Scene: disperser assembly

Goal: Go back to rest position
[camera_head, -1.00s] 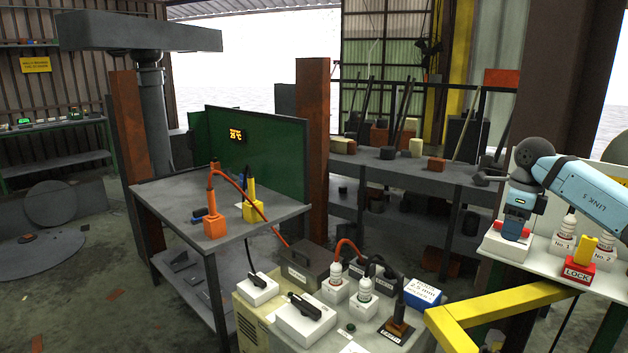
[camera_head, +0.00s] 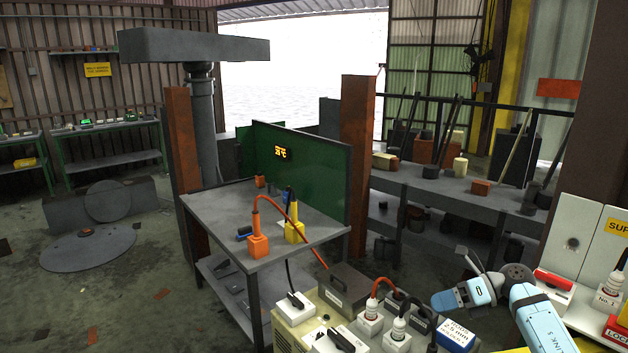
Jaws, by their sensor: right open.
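My right arm comes in at the lower right of the head view, with its blue forearm link and dark round joint beside the right-hand panel. My right gripper (camera_head: 466,254) is open, and its thin grey fingers stand up over the floor behind the bench. Nothing shows between the fingers. It is apart from the back shelf and the bench things. My left arm and left gripper are out of view.
White panel (camera_head: 570,240) stands right.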

